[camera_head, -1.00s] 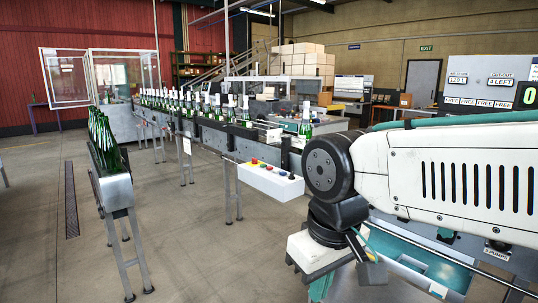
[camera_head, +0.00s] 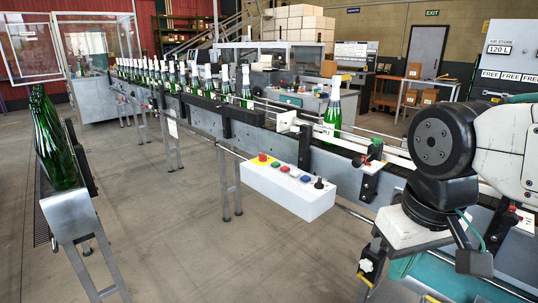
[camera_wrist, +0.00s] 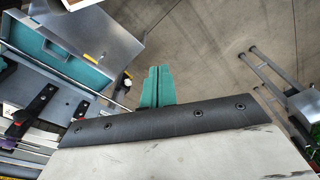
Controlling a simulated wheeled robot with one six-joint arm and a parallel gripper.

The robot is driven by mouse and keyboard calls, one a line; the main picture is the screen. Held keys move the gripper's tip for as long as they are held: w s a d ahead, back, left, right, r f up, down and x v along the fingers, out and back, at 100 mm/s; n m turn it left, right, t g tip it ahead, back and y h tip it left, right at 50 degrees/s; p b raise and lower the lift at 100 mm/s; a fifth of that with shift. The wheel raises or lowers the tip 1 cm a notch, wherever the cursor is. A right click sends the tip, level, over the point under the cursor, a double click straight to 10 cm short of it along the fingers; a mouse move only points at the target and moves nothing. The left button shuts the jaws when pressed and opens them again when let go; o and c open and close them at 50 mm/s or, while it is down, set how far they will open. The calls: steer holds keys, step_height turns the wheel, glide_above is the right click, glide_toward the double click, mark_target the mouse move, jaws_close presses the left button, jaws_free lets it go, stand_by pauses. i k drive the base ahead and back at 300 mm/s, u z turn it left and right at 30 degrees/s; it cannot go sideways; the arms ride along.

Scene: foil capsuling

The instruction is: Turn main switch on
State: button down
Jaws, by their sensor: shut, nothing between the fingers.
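A white control box (camera_head: 290,188) hangs on the front side of the bottle conveyor in the head view. Its top carries a red button on a yellow base (camera_head: 262,158), several small coloured buttons and a black rotary knob (camera_head: 319,183) at the right end. No label is legible, so I cannot tell for certain which control is the main switch. My gripper shows in the wrist view as two green fingers (camera_wrist: 157,74) pressed together, empty, above the floor. In the head view my wrist is right of the box and apart from it; the fingertips are not clearly visible there.
The conveyor (camera_head: 240,128) carries a row of green bottles and runs diagonally back to a glazed cabinet (camera_head: 95,95). A bottle rack (camera_head: 85,205) stands at the left. Open floor (camera_head: 170,235) lies between rack and conveyor.

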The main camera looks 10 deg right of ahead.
mark_target(263, 157)
steer(key=z, duration=0.1)
steer(key=k, duration=0.4)
steer(key=u, duration=0.6)
steer(key=i, duration=1.35)
steer(key=z, duration=0.7)
